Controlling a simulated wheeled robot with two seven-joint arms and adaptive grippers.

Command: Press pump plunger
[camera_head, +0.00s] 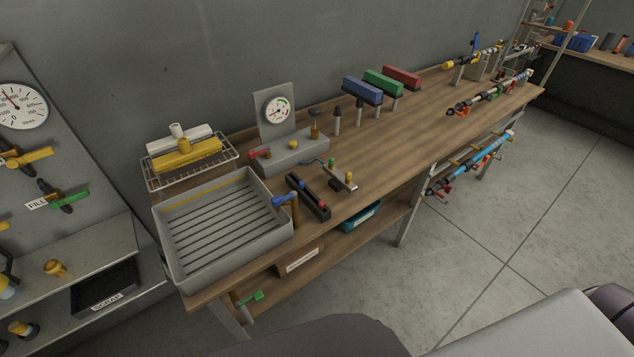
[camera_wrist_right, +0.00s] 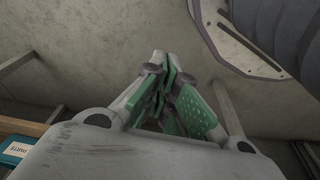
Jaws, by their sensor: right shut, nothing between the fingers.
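A grey pump block (camera_head: 290,157) with an upright round gauge (camera_head: 277,107) stands on the wooden bench (camera_head: 395,140). A brass post (camera_head: 315,130) with a thin rod and dark cap rises at its right end and looks like the plunger; it is small in view. A red lever (camera_head: 260,153) and a yellow knob (camera_head: 294,145) sit on the block. My right gripper (camera_wrist_right: 167,65) shows in the right wrist view, its green-padded fingers shut together and empty, well away from the bench top. My left gripper is not in view.
A grey slatted tray (camera_head: 225,265) and a wire rack (camera_head: 190,165) stand left of the pump block. A black holder (camera_head: 308,197) and a blue-handled tap (camera_head: 290,200) are in front. Blue, green and red blocks (camera_head: 384,84) stand on posts behind. Floor (camera_head: 500,210) is clear at right.

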